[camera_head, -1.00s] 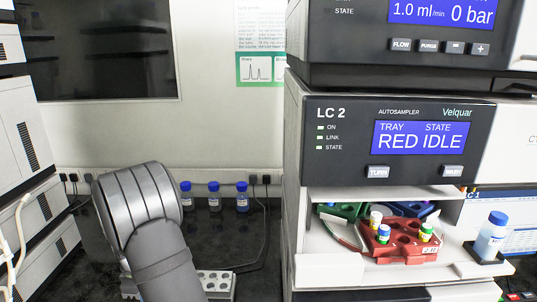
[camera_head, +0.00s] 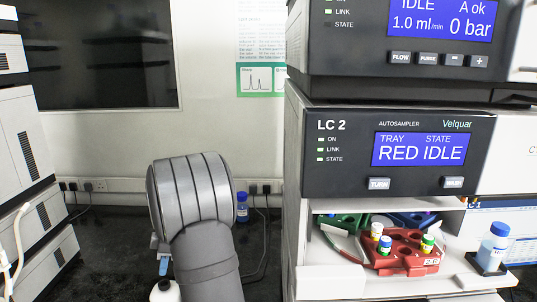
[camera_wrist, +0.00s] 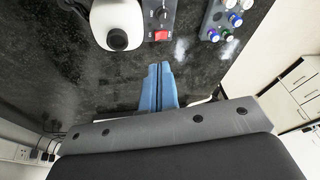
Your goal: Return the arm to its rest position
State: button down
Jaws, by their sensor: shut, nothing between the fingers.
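My gripper (camera_wrist: 158,88) shows in the wrist view as two blue fingers lying side by side, closed with nothing between them. It is above the dark bench, clear of the objects there. In the head view my grey arm stands in the lower middle, left of the LC 2 autosampler (camera_head: 397,152). A small blue piece by the arm (camera_head: 163,266) shows there; the rest of the gripper is hidden behind the arm.
The autosampler's open bay holds a red tray (camera_head: 408,262) with several capped vials. A blue-capped bottle (camera_head: 492,246) stands at its right. Another bottle (camera_head: 242,207) stands behind my arm. In the wrist view, a white device (camera_wrist: 118,22) and a vial rack (camera_wrist: 214,20) are on the bench.

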jog(key=shift+w+d+r+n+y, duration=0.25)
jog(key=shift+d+r+n, duration=0.15)
jog(key=shift+r, duration=0.2)
jog(key=shift+w+d+r+n+y, duration=0.3)
jog(key=shift+d+r, duration=0.15)
jog(key=shift+r, duration=0.15)
jog(key=shift+w+d+r+n+y, duration=0.3)
jog(key=shift+d+r, duration=0.15)
jog(key=shift+r, duration=0.15)
jog(key=shift+r, duration=0.1)
jog(key=s+a+f+m+t+h, duration=0.1)
jog(key=s+a+f+m+h, duration=0.3)
jog(key=a+f, duration=0.3)
notch_tip(320, 180, down, 4)
jog(key=shift+s+a+r+m, duration=0.25)
jog(key=shift+s+m, duration=0.15)
jog(key=shift+s, duration=0.2)
